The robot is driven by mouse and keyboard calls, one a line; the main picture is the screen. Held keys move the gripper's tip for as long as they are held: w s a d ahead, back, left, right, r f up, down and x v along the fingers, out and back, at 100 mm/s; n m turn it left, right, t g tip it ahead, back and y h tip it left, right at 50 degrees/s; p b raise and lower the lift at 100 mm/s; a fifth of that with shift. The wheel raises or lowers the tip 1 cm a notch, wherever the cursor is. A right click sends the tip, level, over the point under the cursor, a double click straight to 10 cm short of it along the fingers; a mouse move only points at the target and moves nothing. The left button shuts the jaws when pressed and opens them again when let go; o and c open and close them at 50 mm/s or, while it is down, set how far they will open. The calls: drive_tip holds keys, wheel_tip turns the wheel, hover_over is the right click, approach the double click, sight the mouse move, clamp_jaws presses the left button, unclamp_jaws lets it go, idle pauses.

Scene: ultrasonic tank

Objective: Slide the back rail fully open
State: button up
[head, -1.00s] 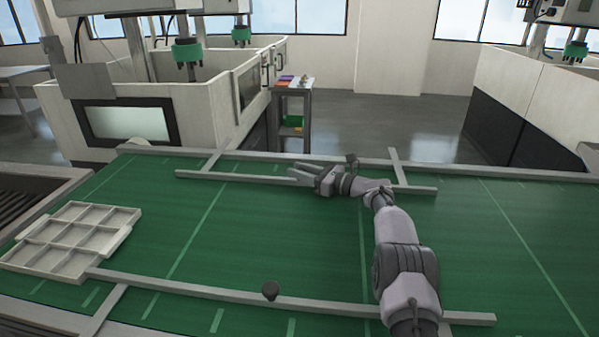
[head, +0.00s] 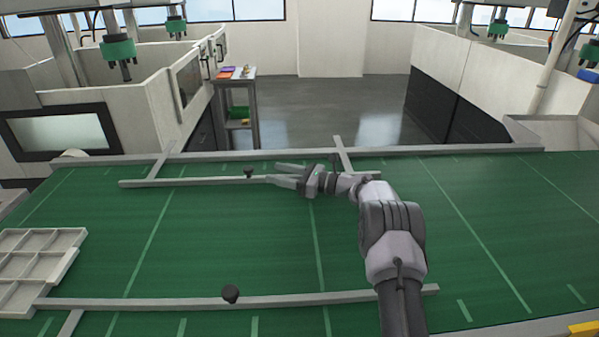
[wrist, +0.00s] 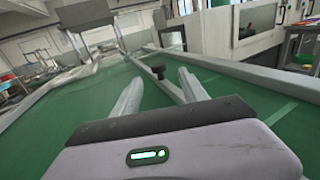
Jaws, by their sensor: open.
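The back rail (head: 190,181) is a thin grey bar along the far side of the green conveyor in the head view. A dark knob (head: 248,172) stands up on it. My gripper (head: 274,172) is open and empty, just right of the knob, with its fingers pointing left along the rail. The rail (wrist: 172,88) runs away between the fingers. My gripper and wrist cover part of the rail's right half in the head view.
A front rail (head: 150,303) with its own dark knob (head: 230,293) lies nearer. A pale compartment tray (head: 38,262) is at the left. Two crossbars (head: 163,160) (head: 343,153) meet the back rail. The green belt (head: 210,235) between the rails is clear.

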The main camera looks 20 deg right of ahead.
drive_tip(key=p+v, duration=0.1)
drive_tip(key=v, duration=0.6)
drive_tip(key=s+a+r+n+g+h, duration=0.3)
drive_tip(key=s+a+r+n, duration=0.3)
drive_tip(key=s, duration=0.4)
drive_tip(key=s+a+r+n+g+h, duration=0.3)
drive_tip(key=s+a+r+n, duration=0.1)
drive_tip(key=s+a+r, duration=0.4)
drive_tip(key=s+d+f+n+t+h, duration=0.1)
drive_tip(key=s+n, duration=0.4)
drive_tip(key=s, duration=0.9)
drive_tip(key=s+d+f+n+h, duration=0.2)
drive_tip(key=s+n+h, duration=0.3)
drive_tip(key=s, duration=0.8)
drive_tip(key=shift+s+d+t+h, duration=0.4)
drive_tip(key=shift+d+h, duration=0.1)
drive_tip(key=shift+d, duration=0.05)
